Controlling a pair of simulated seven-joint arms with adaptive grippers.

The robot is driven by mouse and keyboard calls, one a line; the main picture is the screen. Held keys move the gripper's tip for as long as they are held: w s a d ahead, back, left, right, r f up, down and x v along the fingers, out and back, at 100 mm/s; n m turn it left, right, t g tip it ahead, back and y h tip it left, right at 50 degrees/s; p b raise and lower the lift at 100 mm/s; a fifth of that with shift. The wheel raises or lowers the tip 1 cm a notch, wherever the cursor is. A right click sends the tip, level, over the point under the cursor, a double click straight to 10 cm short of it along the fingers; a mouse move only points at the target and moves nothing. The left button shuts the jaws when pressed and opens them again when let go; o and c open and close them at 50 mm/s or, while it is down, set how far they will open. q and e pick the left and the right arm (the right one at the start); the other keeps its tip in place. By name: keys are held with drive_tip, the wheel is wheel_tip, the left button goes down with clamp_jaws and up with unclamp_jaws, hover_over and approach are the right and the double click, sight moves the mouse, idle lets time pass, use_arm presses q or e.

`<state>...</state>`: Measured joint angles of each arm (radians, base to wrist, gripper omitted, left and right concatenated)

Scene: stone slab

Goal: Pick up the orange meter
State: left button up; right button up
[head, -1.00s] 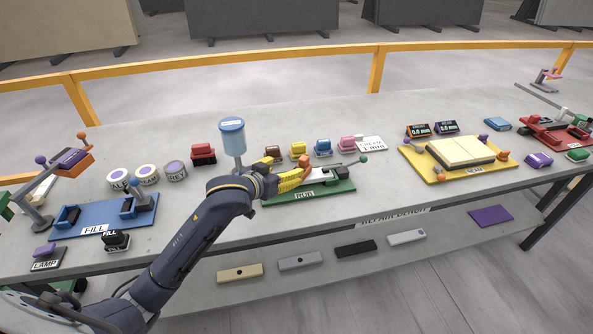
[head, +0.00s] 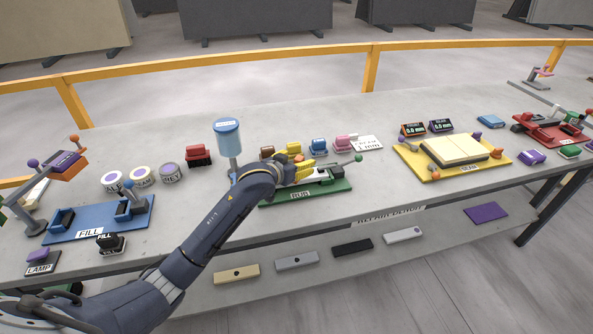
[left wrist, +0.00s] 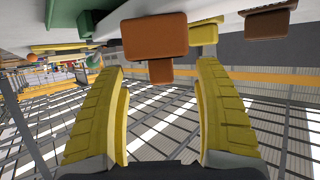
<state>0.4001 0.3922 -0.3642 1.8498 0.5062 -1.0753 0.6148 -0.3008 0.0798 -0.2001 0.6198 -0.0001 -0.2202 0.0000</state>
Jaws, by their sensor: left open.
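The orange meter (head: 413,130) has a dark display reading 0.0 mm. An orange-brown block (left wrist: 153,36) shows beyond the fingertips, and nothing is visibly gripped. I cannot tell which object in the head view that block is. My right gripper is not in view.
A blue-topped dispenser (head: 227,135) stands left of the gripper. The yellow plate (head: 430,171) lies in front of the meters.

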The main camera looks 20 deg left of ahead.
sight(301, 158)
use_arm(q)
drive_tip(key=shift+x, duration=2)
drive_tip(key=shift+a, duration=0.1)
drive_tip(key=c, duration=1.5)
